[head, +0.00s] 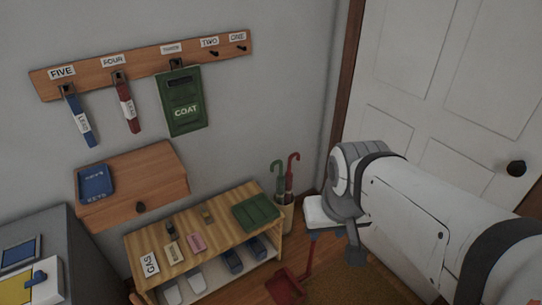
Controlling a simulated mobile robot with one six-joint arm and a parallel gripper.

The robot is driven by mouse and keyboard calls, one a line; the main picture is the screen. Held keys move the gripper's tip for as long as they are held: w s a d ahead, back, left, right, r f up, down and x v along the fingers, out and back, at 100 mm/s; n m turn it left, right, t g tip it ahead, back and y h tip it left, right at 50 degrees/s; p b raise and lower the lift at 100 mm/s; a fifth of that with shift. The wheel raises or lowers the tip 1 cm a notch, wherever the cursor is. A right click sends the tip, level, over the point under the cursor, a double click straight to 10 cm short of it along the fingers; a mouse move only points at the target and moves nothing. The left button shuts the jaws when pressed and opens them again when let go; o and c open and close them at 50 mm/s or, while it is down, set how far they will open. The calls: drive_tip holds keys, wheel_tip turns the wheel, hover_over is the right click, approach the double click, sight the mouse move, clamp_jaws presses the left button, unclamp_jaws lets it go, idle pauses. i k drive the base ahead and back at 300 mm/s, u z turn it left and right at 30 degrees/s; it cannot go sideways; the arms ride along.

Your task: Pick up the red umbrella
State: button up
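The red umbrella (291,172) stands in a tan umbrella stand (287,217) on the floor, right of the wooden bench. Its curved red handle points up. A green umbrella (276,176) stands beside it on the left. My gripper (336,248) hangs below my wrist, to the right of the stand and apart from both umbrellas. Its two dark fingers appear spread with nothing seen between them. The umbrellas' lower parts are hidden inside the stand.
A wooden bench (177,234) holds small items and a green folded item (256,212), with shoes below. A red dustpan (287,287) lies on the floor near my gripper. A white door (440,90) is at right. A wall rack (145,62) and key cabinet (135,187) are at left.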

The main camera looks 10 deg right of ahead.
sight(289, 175)
drive_tip(key=u, duration=0.1)
drive_tip(key=i, duration=0.9)
drive_tip(key=z, duration=0.35)
